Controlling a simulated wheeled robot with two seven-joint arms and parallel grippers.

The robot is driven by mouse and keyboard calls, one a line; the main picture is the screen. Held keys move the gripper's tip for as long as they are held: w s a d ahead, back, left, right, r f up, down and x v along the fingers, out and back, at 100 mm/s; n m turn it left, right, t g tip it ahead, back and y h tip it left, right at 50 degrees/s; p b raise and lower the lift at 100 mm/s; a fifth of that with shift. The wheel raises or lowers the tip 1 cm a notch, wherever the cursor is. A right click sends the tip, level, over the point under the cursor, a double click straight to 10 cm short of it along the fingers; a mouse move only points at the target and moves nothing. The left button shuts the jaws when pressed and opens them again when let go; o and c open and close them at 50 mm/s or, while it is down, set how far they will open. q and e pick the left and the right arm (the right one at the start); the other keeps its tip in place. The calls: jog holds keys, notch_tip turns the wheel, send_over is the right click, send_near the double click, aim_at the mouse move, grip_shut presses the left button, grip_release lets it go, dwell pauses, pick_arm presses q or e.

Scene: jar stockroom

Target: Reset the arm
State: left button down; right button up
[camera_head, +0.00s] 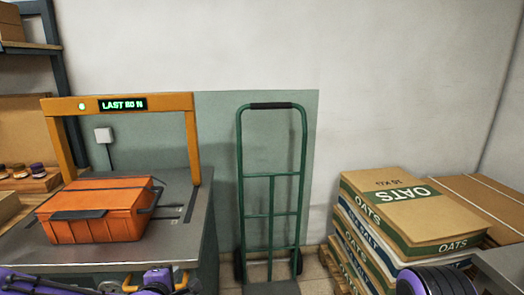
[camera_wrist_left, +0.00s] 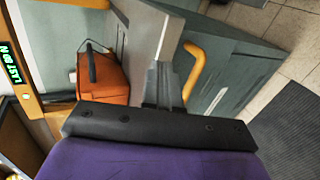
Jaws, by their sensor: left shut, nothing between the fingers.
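My left gripper (camera_wrist_left: 163,85) shows in the left wrist view with its two grey fingers together and nothing between them. It is beside the front edge of the metal-topped bench (camera_head: 90,255), near a yellow-orange handle (camera_wrist_left: 195,68). In the head view, purple and dark parts of my left arm lie along the bottom left edge, low in front of the bench; the fingertips are hard to make out there. A purple and black part of my right arm shows at the bottom right, and its gripper is out of view.
A green hand truck (camera_head: 272,190) stands against the wall. Oats sacks (camera_head: 405,205) are stacked at the right. Floor shows beside the hand truck.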

pick_arm(q)
jog(key=s+a+f+m+g+y, duration=0.15)
jog(key=s+f+m+g, duration=0.5)
jog(key=s+f, duration=1.1)
jog(key=s+a+f+m+g, duration=0.1)
jog(key=s+a+f+m, duration=0.1)
jog(key=s, duration=0.3)
jog(key=s+a+f+m+g, duration=0.1)
jog(key=s+a+f+m, duration=0.1)
jog(key=s+f, duration=0.2)
jog(key=s+a+f+m+g+y, duration=0.1)
jog(key=s+a+f+m, duration=0.1)
jog(key=s+f, duration=0.2)
jog(key=s, duration=0.3)
jog(key=shift+s, duration=0.2)
jog(key=shift+w+m, duration=0.1)
jog(key=shift+m, duration=0.15)
